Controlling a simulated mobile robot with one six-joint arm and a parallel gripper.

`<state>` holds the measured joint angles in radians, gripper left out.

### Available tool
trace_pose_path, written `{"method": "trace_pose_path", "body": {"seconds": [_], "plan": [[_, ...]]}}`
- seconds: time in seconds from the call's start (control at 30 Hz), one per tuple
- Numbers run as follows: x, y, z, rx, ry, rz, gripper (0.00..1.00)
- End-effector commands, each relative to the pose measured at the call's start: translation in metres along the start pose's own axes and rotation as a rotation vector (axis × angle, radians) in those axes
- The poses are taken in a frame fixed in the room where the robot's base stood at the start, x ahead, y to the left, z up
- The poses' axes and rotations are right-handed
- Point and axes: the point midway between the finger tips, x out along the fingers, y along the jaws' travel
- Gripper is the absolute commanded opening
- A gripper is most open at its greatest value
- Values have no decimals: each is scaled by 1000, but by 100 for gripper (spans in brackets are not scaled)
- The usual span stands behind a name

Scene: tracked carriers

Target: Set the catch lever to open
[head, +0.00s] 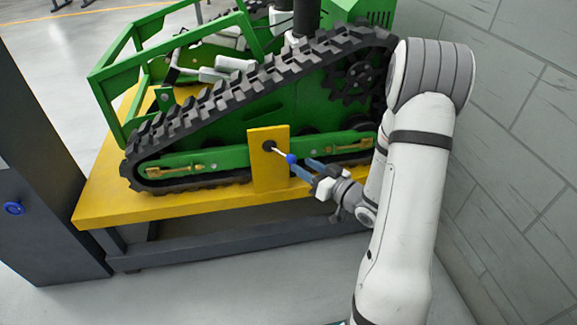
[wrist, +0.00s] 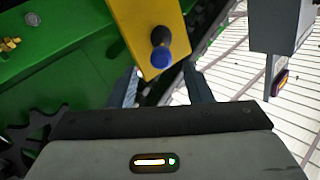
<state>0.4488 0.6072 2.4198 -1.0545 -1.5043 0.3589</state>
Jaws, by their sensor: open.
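The catch lever (head: 280,152) is a short light rod on a yellow plate (head: 262,178) at the front of the green tracked carrier. It leaves a dark pivot and slopes down to the right, ending in a blue knob (head: 291,158). In the wrist view the blue knob (wrist: 161,57) is at upper centre, in front of the yellow plate (wrist: 135,22). My gripper (head: 303,168) is open and empty, just right of the knob. In the wrist view my gripper (wrist: 162,72) has one finger on each side below the knob, apart from it.
The carrier's black track (head: 215,98) runs around and above the plate. The carrier stands on a yellow-topped bench (head: 110,200). A grey block wall (head: 520,130) is close on the right. A dark cabinet (head: 40,150) with a blue button stands at left.

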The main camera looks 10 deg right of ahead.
Motion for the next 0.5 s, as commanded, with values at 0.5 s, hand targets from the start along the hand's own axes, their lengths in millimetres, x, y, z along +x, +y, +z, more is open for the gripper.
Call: {"method": "trace_pose_path", "body": {"seconds": [0.5], "plan": [[69,-2,1,2,8,-11,45]]}}
